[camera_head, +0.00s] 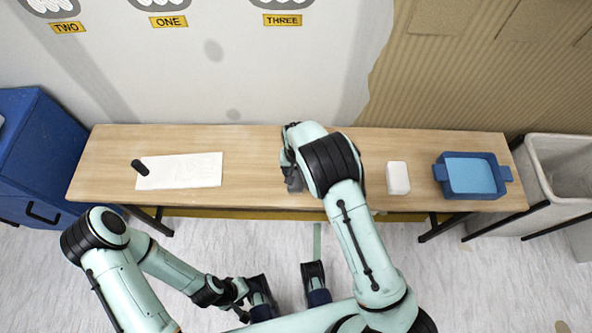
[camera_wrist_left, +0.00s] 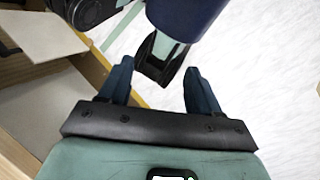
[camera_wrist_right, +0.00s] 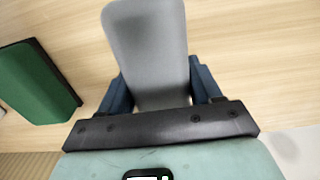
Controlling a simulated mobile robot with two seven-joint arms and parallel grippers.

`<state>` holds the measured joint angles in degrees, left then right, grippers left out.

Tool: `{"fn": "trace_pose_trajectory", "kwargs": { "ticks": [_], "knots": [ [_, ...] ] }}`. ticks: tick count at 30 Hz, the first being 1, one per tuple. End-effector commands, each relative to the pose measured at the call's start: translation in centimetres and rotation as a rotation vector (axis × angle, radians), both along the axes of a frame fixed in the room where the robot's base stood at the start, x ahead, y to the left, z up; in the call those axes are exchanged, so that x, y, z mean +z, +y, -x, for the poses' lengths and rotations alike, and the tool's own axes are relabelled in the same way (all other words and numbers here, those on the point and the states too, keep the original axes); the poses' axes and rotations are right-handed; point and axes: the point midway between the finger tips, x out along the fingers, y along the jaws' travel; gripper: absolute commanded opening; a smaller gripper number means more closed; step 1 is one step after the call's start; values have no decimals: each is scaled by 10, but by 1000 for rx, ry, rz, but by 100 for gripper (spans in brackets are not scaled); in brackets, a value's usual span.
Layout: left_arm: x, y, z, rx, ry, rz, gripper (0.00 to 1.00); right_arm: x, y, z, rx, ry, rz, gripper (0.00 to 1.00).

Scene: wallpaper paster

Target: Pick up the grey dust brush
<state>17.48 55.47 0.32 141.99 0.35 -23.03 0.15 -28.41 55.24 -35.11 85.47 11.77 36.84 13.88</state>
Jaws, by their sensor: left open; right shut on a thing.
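The grey dust brush (camera_wrist_right: 148,40) fills the middle of the right wrist view. My right gripper (camera_wrist_right: 158,90) is shut on it, one blue finger on each side, over the wooden table. In the head view, part of the grey brush (camera_head: 294,182) shows beside my right wrist, and my arm hides the rest. I cannot tell whether the brush touches the table. My left gripper (camera_wrist_left: 158,85) is open and empty, low in front of the table, near my base.
A white board with a black handle (camera_head: 182,171) lies on the table's left part. A white block (camera_head: 398,177) and a blue tray (camera_head: 470,190) are at the right. A green block (camera_wrist_right: 35,85) lies beside the brush. A grey bin (camera_head: 560,200) and blue cabinet (camera_head: 40,155) flank the table.

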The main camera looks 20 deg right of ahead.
Motion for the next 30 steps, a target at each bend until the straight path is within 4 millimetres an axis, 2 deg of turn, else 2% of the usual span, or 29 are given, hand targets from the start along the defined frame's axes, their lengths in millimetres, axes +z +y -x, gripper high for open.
{"fn": "trace_pose_trajectory", "kwargs": {
  "ticks": [4,8,18,21,24,30],
  "knots": [
    [2,0,1,-1,3,1,63,15,0,-1,1,-4,0,29],
    [5,0,2,-2,7,2,63,40,1,-2,0,-6,-2,29],
    [15,0,5,-5,22,3,63,137,1,-2,1,-7,-3,29],
    [17,0,6,-5,26,4,63,160,1,-1,0,-6,-2,29],
    [18,0,6,-6,29,4,63,177,0,-1,1,-4,-1,29],
    [21,0,6,-5,27,4,63,196,0,0,0,-2,-1,29]
  ]
}}
